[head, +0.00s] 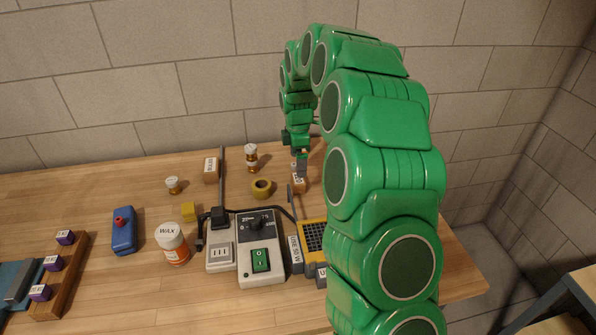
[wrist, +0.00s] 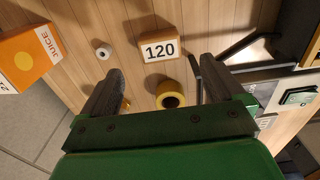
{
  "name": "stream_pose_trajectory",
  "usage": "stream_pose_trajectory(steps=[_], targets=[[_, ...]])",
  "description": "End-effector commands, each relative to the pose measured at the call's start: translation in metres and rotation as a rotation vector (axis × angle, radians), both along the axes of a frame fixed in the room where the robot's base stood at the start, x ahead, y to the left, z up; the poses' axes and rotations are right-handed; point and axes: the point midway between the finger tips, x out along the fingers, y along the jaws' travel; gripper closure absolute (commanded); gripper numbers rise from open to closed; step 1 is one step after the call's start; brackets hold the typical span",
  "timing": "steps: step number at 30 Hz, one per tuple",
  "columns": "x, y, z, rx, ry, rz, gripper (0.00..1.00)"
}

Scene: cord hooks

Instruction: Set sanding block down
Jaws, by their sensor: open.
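The sanding block (wrist: 160,46), tan with a white "120" label, sits on the wooden bench in the wrist view, beyond and between my fingertips. In the head view the block (head: 298,183) is just below my gripper (head: 301,163), partly covered by the finger and arm. My gripper also shows in the wrist view (wrist: 161,68), with its two dark fingers spread and nothing between them. The block appears to rest on the bench, apart from the fingers.
A yellow tape roll (head: 262,188) and an amber bottle (head: 251,158) stand left of the block. A switch box (head: 261,262), a power strip (head: 221,257) and a yellow-black tool (head: 313,237) lie nearer. A juice carton (wrist: 27,58) shows in the wrist view.

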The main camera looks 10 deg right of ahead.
Motion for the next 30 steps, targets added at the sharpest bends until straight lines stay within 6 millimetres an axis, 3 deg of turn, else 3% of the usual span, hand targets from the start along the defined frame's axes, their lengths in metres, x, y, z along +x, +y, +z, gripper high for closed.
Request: stream_pose_trajectory(steps=[6, 16, 20, 30], targets=[[0.000, 0.000, 0.032, 0.000, -0.001, 0.000, 0.04], [-0.012, 0.002, 0.047, 0.005, 0.002, -0.035, 0.04], [-0.037, 0.006, 0.062, 0.011, 0.011, -0.108, 0.04], [-0.123, 0.013, 0.102, 0.016, 0.039, -0.367, 0.04]])
